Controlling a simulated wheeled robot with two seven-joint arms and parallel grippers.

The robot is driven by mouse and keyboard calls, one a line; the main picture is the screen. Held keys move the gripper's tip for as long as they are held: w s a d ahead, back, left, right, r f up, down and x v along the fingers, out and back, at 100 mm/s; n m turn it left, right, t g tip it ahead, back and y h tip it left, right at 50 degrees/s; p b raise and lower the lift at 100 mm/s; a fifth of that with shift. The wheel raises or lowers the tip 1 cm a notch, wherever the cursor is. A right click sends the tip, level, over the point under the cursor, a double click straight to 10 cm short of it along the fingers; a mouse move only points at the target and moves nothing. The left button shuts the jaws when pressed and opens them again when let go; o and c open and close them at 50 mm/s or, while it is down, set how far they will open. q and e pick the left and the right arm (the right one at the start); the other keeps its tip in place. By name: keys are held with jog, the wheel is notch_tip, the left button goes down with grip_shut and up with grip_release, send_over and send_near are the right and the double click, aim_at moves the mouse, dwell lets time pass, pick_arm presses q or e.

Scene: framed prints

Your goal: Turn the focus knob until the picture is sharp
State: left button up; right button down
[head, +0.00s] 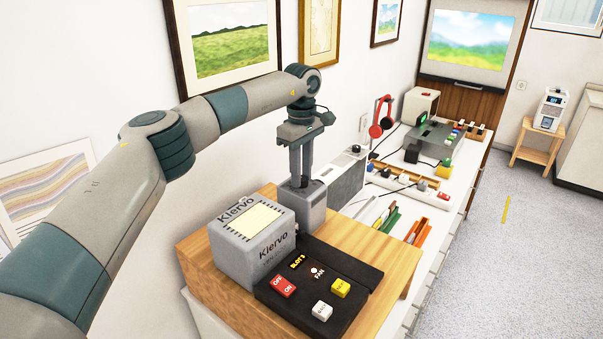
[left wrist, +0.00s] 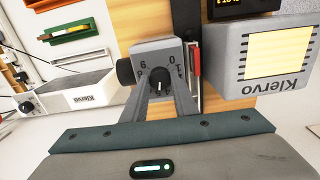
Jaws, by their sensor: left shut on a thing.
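The picture (head: 468,42) on the screen at the back is a landscape with soft, blurred edges. My left gripper (head: 303,182) reaches down onto a small grey box (head: 313,212) behind the Klervo unit. In the left wrist view the box's top (left wrist: 150,55) carries a numbered dial with a black knob (left wrist: 162,78) in its middle. My left gripper (left wrist: 163,88) is shut on this knob, a finger on each side. Its pointer and some numbers are partly hidden. A second black knob (left wrist: 125,71) sticks out of the box's side. My right gripper is not in view.
The grey Klervo unit (head: 262,252) and a black button panel (head: 305,300) share the wooden stand (head: 210,275) with the box. A white counter with a red headset (head: 380,120), pens and devices runs back along the wall.

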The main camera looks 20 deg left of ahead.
pick_arm(q)
jog(key=shift+r+m, duration=0.15)
jog(key=shift+m, duration=0.15)
jog(key=o, duration=1.1)
jog(key=shift+c, duration=0.2)
jog(key=shift+r+b, duration=0.35)
jog(key=shift+r, duration=0.3)
notch_tip(320, 180, up, 16)
jog(key=b, duration=0.1)
jog(key=shift+b, duration=0.4)
jog(key=shift+f, duration=0.1)
